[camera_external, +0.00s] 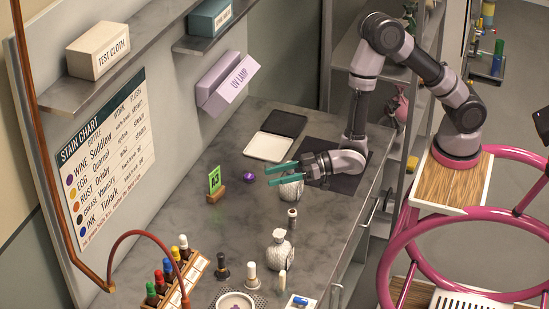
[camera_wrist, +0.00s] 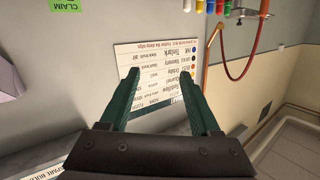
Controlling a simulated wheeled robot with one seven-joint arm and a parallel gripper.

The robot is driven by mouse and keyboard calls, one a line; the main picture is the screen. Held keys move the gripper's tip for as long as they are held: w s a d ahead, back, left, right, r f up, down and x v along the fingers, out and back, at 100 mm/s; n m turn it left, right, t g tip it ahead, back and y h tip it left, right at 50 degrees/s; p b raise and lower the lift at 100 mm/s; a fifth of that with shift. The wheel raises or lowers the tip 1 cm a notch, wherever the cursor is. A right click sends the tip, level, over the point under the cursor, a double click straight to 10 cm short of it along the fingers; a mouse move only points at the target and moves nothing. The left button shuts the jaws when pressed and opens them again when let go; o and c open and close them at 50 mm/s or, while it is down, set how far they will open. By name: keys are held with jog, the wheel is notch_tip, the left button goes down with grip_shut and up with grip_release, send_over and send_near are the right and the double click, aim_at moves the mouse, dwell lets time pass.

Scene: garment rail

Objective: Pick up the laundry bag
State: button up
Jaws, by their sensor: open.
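No thing in view is labelled as a laundry bag. A small pale, sack-shaped object (camera_external: 291,188) stands on the grey counter (camera_external: 240,225), partly hidden by my gripper. A similar pale, knobbed object (camera_external: 279,251) stands nearer the front; I cannot tell whether either is the bag. My gripper (camera_external: 268,176) has teal fingers, spread apart and empty, reaching left just above or beside the farther pale object. I cannot tell whether they touch. In the wrist view the fingers (camera_wrist: 160,72) are apart, with only the wall and the stain chart (camera_wrist: 160,60) beyond.
A green card in a wooden stand (camera_external: 215,187) and a purple ball (camera_external: 249,177) lie left of the gripper. A white tray (camera_external: 270,147) and a dark tray (camera_external: 286,123) lie behind. Several bottles fill a wooden rack (camera_external: 185,282) in front. A UV lamp box (camera_external: 227,82) hangs on the wall.

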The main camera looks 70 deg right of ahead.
aim_at(269, 249)
jog(key=s+a+f+n+y, duration=0.4)
jog(key=s+a+f, duration=0.4)
jog(key=s+f, duration=0.3)
jog(key=shift+g, duration=0.4)
jog(key=x, duration=1)
jog(key=shift+w+d+r, duration=0.1)
jog(key=shift+r, duration=0.1)
grip_shut()
